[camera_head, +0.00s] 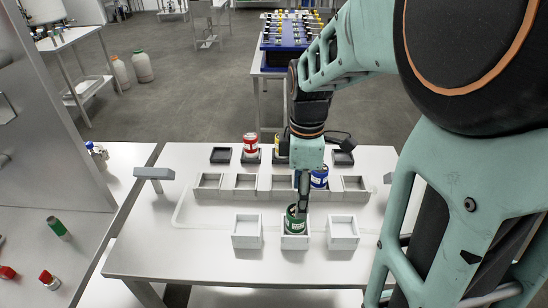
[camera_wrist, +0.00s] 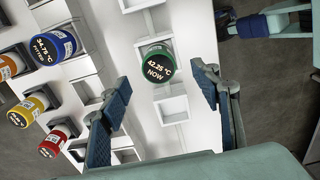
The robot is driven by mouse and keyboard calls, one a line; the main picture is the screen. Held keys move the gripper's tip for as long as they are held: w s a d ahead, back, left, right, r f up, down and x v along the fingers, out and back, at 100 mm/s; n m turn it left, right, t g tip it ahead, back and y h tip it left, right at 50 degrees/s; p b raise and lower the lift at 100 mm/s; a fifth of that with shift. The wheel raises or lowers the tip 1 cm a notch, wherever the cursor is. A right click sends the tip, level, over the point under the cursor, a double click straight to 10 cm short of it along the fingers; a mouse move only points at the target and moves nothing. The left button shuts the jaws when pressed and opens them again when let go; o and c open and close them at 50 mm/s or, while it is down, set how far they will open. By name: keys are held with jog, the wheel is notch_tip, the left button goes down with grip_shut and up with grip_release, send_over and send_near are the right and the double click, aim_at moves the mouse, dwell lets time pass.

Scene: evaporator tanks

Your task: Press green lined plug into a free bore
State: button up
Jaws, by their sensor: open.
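The green plug (camera_head: 293,225), a short cylinder with a white label, stands in the middle white box (camera_head: 295,242) of the front row. In the wrist view the green plug (camera_wrist: 158,62) shows its dark top reading "42.25 °C NOW". My gripper (camera_head: 303,203) is above the plug. In the wrist view its open fingers (camera_wrist: 160,88) lie to either side of the plug, with gaps, and nothing is held. The left front box (camera_head: 247,232) and right front box (camera_head: 342,232) look empty. Several boxes in the row behind, such as the leftmost (camera_head: 208,183), also look empty.
A blue plug (camera_head: 319,178) stands in the row behind. Grey brackets flank the table, one at left (camera_head: 154,174).

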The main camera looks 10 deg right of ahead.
aim_at(296, 222)
notch_tip(296, 222, down, 9)
jog(key=shift+w+a+r, duration=0.15)
dwell(0.4)
jog(key=shift+c, duration=0.6)
jog(key=c, duration=1.3)
